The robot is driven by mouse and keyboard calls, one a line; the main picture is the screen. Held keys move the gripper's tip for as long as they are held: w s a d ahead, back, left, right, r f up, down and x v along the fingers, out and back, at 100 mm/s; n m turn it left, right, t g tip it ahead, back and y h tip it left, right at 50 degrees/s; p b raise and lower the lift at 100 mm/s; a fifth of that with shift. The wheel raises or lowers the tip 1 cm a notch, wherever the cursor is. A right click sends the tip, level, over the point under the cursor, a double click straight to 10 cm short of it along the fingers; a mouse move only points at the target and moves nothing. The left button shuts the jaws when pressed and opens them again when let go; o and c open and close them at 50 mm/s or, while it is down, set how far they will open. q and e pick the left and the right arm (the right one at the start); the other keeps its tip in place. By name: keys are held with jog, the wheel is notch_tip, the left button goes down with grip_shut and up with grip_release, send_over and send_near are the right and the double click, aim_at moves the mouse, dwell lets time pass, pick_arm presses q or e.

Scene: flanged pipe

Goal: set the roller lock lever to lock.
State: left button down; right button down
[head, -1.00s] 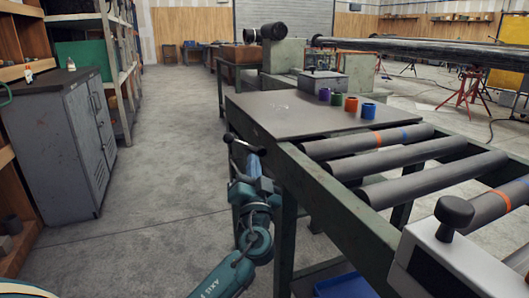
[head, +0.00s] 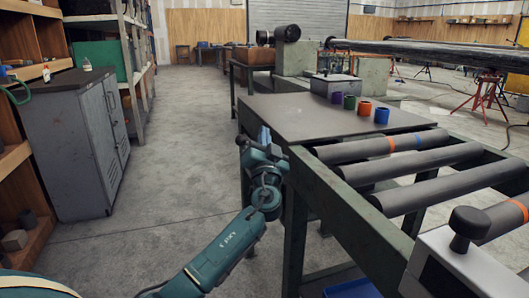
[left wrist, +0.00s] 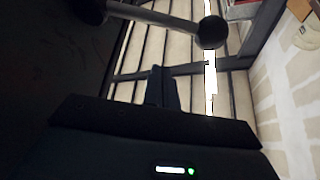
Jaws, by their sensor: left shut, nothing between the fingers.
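The roller lock lever shows in the left wrist view as a pale rod with a dark ball knob (left wrist: 211,32), coming in from the upper left. My left gripper (left wrist: 160,80) is shut and empty, its fingers pointing up below the rod. In that view the fingers and knob appear apart; their depth gap is unclear. In the head view my left gripper (head: 264,134) is raised beside the near left edge of the roller table (head: 335,200). The lever is not clearly seen there. My right gripper is not in view.
Grey rollers (head: 385,146) run across the table frame. Several coloured cups (head: 381,116) and a grey box (head: 333,88) stand on its plate (head: 290,115). A pale box with a black knob (head: 468,227) is at lower right. The floor (head: 170,170) left of the table is clear.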

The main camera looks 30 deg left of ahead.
pick_arm(q)
jog(key=shift+s+a+f+b, duration=0.1)
jog(key=shift+a+f+b, duration=0.05)
jog(key=shift+a+f, duration=0.55)
jog(key=shift+s+a+f+b, duration=0.15)
jog(key=shift+a+f, duration=0.3)
jog(key=shift+f, duration=0.45)
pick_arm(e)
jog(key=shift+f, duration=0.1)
pick_arm(q)
jog(key=n+b, duration=0.1)
jog(key=b, duration=0.1)
jog(key=shift+f+y+b, duration=0.2)
jog(key=shift+y+b, duration=0.2)
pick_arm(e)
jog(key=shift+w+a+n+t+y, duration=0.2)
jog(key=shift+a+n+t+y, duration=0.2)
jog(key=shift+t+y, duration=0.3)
